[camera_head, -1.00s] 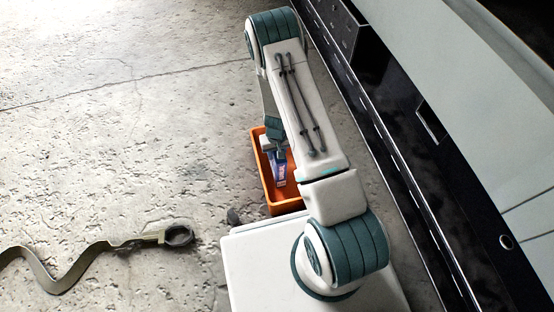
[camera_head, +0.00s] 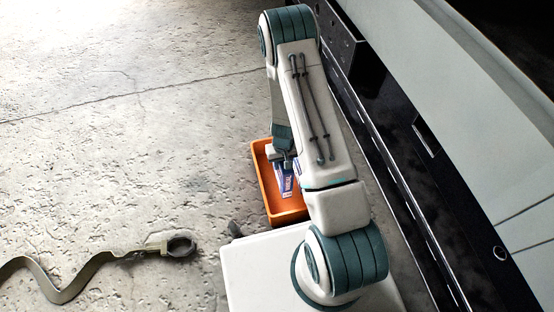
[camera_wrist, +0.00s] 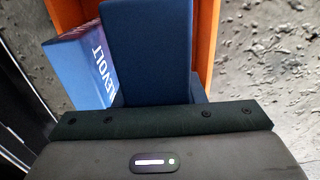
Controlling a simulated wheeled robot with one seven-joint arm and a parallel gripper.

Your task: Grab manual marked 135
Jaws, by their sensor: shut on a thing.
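My gripper (camera_head: 287,165) is over the orange bin (camera_head: 267,200), low at its far part. In the wrist view a plain dark blue, flat-faced item (camera_wrist: 148,50) stands directly in front of my gripper (camera_wrist: 155,103), which appears shut on it. The fingertips are hidden there. A blue box (camera_wrist: 82,70) with white letters reading "LEVOLT" is just left of it, tilted. In the head view a blue and white printed item (camera_head: 287,183) shows in the bin beneath my gripper. I cannot read a 135 mark on anything.
The orange bin wall also shows in the wrist view (camera_wrist: 207,40), behind and right of the blue item. Dark cabinets (camera_head: 372,110) run along the right. The floor left of the bin is clear.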

